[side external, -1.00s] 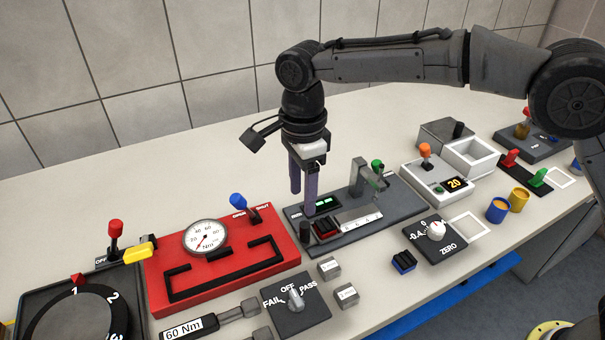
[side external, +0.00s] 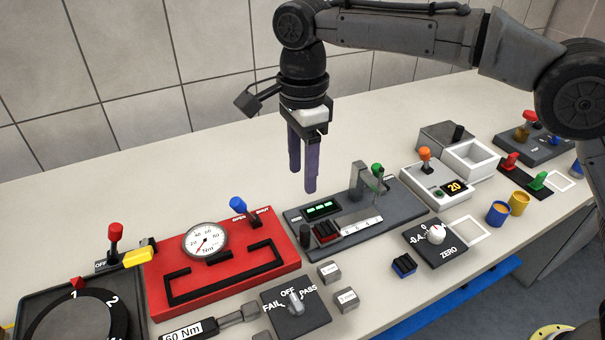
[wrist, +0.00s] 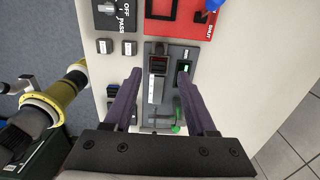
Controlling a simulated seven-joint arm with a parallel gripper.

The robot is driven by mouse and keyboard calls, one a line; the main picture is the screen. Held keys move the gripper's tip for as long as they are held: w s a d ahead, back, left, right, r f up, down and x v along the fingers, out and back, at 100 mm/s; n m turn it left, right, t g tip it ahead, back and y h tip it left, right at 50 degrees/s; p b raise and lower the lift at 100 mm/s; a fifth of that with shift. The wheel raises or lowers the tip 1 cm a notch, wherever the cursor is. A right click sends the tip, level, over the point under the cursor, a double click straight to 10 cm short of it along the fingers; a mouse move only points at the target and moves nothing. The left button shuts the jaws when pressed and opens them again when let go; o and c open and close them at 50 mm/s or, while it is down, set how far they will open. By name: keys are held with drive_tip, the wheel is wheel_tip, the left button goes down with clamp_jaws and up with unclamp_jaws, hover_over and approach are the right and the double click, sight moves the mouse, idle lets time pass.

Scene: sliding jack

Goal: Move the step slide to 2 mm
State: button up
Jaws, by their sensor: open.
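The step slide (side external: 360,226) is a silver bar with marked steps on a dark grey base plate (side external: 405,205). A dark red and black block (side external: 326,232) and a black knob (side external: 305,235) are at its left end. A small display (side external: 322,208) with green lit marks is behind it; its reading is too small to tell. A grey bracket (side external: 357,185) stands over the bar. My gripper (side external: 303,180) is open and empty, above and behind the plate's left part, touching nothing. In the wrist view the slide (wrist: 156,90) lies between my purple fingers (wrist: 160,72).
A red gauge panel (side external: 280,262) is left of the plate. A green-topped lever (side external: 378,170) stands by the bracket. A white box with an orange lever (side external: 425,153), a ZERO knob panel (side external: 445,250) and two grey blocks (side external: 347,299) are close by. The bench behind is clear.

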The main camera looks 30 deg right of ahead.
drive_tip(key=shift+r, duration=2.9)
drive_tip(key=shift+d, duration=0.1)
